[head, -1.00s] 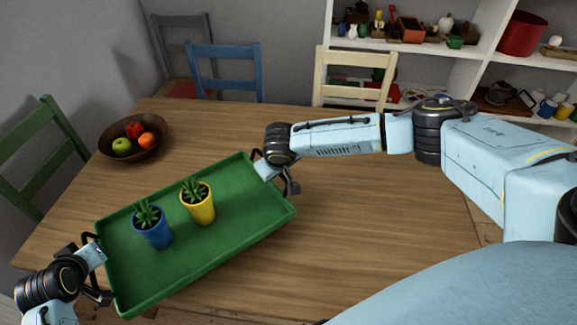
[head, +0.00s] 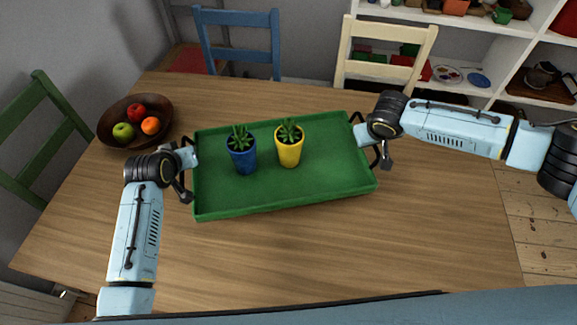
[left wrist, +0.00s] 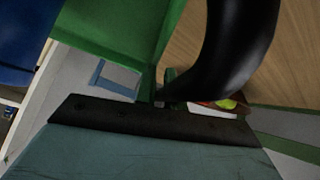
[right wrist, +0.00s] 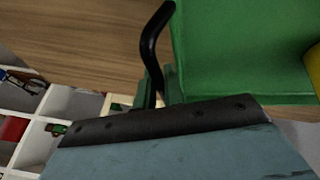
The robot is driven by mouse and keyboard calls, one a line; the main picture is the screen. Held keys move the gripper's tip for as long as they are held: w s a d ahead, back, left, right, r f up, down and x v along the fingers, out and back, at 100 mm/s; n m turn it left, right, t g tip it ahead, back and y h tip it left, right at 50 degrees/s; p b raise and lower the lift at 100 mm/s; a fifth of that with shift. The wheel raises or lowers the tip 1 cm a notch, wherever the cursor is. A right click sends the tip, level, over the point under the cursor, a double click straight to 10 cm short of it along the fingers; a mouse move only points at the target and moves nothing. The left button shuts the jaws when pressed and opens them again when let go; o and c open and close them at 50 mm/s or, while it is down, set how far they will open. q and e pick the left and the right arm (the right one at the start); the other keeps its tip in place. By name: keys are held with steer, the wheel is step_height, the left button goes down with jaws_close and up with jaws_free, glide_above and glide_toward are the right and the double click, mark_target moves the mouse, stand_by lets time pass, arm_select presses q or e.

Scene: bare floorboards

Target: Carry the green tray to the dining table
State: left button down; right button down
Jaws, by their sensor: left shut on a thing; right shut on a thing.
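The green tray (head: 300,196) is over the middle of the wooden dining table (head: 270,260); I cannot tell whether it touches the tabletop. A blue pot (head: 243,162) and a yellow pot (head: 289,153), each with a small plant, stand upright in it. My left gripper (head: 187,178) is shut on the black handle at the tray's left end; this handle fills part of the left wrist view (left wrist: 230,55). My right gripper (head: 374,146) is shut on the black handle at the right end, which also shows in the right wrist view (right wrist: 150,50).
A brown bowl of fruit (head: 163,112) stands on the table, left of the tray near my left gripper. A green chair (head: 45,125), a blue chair (head: 238,48) and a cream chair (head: 388,56) stand around the table. White shelves are at the back right. The table's front part is clear.

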arm_select(q)
steer(key=shift+w+r, duration=0.15)
steer(key=shift+r, duration=0.05)
arm_select(e)
steer(key=shift+w+d+r, duration=0.1)
steer(key=shift+r, duration=0.05)
arm_select(q)
steer(key=shift+r, duration=0.1)
steer(key=shift+f, duration=0.25)
